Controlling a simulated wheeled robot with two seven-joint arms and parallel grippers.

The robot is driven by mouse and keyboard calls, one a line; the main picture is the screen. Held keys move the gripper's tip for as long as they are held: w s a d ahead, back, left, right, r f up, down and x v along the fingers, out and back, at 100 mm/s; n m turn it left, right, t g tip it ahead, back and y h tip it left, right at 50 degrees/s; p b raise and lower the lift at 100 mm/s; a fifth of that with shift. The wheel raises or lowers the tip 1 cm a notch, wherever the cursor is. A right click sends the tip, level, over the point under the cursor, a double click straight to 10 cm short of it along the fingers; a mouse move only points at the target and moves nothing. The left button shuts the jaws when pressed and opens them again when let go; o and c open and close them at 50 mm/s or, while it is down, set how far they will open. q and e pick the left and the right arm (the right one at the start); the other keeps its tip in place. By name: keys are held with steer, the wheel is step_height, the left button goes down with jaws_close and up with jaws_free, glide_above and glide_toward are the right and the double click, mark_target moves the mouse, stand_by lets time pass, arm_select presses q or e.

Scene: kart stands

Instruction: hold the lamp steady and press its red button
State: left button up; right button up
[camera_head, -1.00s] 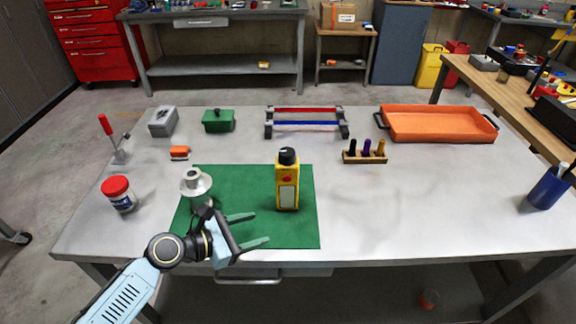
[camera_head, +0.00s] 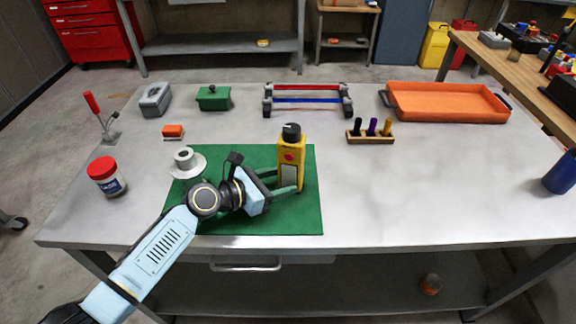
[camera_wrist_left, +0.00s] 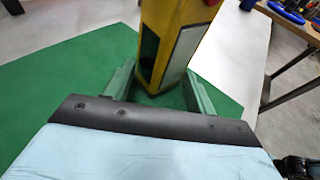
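The lamp (camera_head: 292,152) is a yellow upright body with a black cap, a red button (camera_head: 288,157) on its upper front and a pale panel below. It stands near the right edge of the green mat (camera_head: 240,222). My left gripper (camera_head: 294,180) is low at the lamp, its green fingers reaching to either side of the body. In the left wrist view the lamp (camera_wrist_left: 178,25) stands between the fingers (camera_wrist_left: 158,86), with a strip of mat showing between the left finger and the body. The fingers look open around it. My right gripper is out of view.
A grey flanged part (camera_head: 187,162) lies on the mat beside my left arm. A red-lidded jar (camera_head: 106,177) stands to the left. Behind are a block with several pegs (camera_head: 371,138), a rack (camera_head: 307,100) and an orange tray (camera_head: 448,103).

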arm_select(q)
steer(key=shift+w+d+f, duration=0.15)
steer(key=shift+d+f, duration=0.05)
steer(key=shift+d, duration=0.2)
steer(key=shift+w+d+f, duration=0.1)
steer(key=shift+w+d, duration=0.1)
steer(key=shift+d, duration=0.1)
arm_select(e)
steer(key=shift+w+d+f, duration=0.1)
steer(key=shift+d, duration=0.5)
arm_select(q)
jaws_close()
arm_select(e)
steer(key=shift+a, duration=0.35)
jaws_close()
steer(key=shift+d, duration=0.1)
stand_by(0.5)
